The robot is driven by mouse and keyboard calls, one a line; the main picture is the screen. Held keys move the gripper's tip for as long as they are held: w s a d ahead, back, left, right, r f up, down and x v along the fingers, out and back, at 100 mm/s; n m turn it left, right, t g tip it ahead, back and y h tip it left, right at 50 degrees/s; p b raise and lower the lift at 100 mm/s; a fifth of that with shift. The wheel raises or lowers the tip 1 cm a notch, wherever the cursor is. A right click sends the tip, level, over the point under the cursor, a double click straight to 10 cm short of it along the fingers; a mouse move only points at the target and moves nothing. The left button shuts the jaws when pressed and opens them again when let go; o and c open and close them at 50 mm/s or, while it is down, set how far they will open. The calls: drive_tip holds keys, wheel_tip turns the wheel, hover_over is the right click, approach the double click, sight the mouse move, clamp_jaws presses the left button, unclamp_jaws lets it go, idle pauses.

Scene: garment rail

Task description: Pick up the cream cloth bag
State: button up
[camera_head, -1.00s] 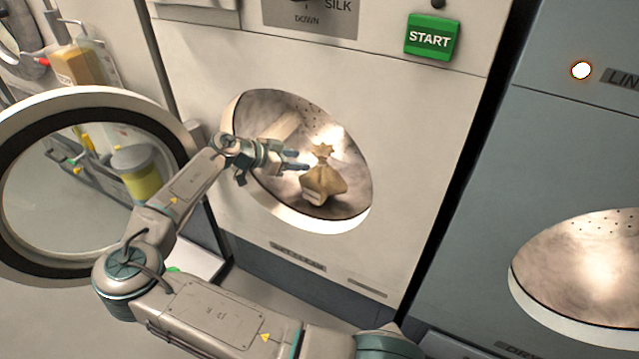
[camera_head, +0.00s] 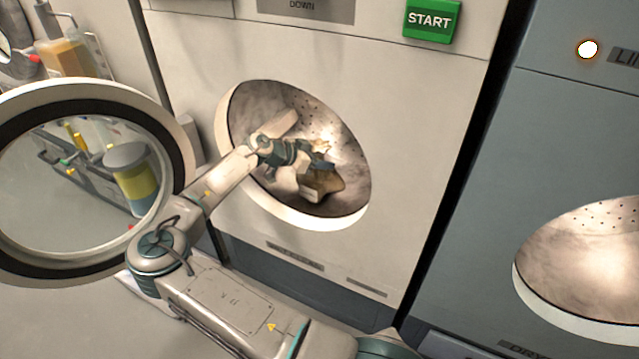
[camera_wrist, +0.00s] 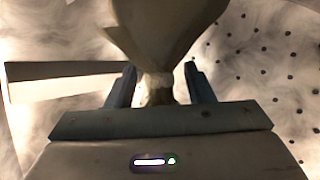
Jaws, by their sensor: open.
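The cream cloth bag (camera_head: 322,184) sits in the drum of the open washing machine, low and right of the drum's middle. Its tied neck is partly hidden behind my gripper (camera_head: 318,163) in the head view. In the wrist view, the bag's body (camera_wrist: 165,25) fills the top middle and its gathered neck (camera_wrist: 158,82) lies between the two fingers of my gripper (camera_wrist: 160,85). The fingers are apart, with a gap showing on each side of the neck.
A pale paddle (camera_wrist: 70,80) juts from the drum wall beside the left finger. The round glass door (camera_head: 60,265) hangs open at left. A second machine (camera_head: 560,130) stands at right.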

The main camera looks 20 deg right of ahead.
clamp_jaws()
